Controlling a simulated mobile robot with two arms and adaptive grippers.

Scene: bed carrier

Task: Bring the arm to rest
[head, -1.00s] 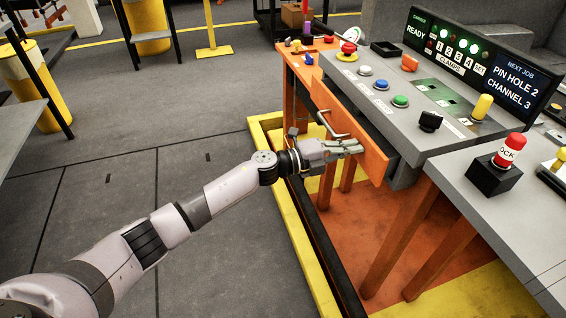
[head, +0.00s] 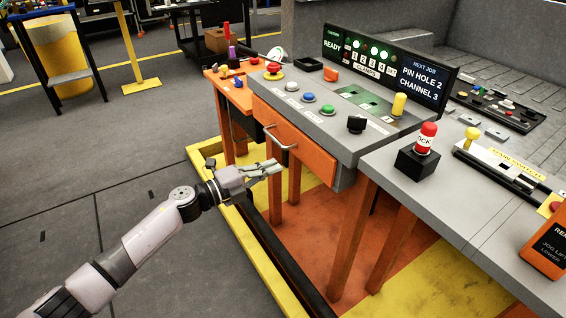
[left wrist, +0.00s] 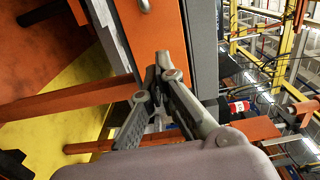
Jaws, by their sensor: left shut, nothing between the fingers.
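My left gripper (head: 272,168) reaches in from the lower left in the head view. Its fingers are shut and empty. It is in front of the orange drawer (head: 300,150) of the console, just below the drawer's metal handle (head: 281,139) in the picture, and appears clear of it. In the left wrist view the closed fingertips (left wrist: 160,62) point toward the orange drawer front (left wrist: 160,28). A bit of the handle (left wrist: 144,5) shows at the top edge there. My right gripper is not in view.
The grey console (head: 335,120) carries buttons and a lit display (head: 388,68). A grey table (head: 470,205) with a red-topped lock button (head: 426,140) stands at right. A yellow floor frame (head: 268,268) runs below the gripper. The grey floor (head: 80,190) at left is open.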

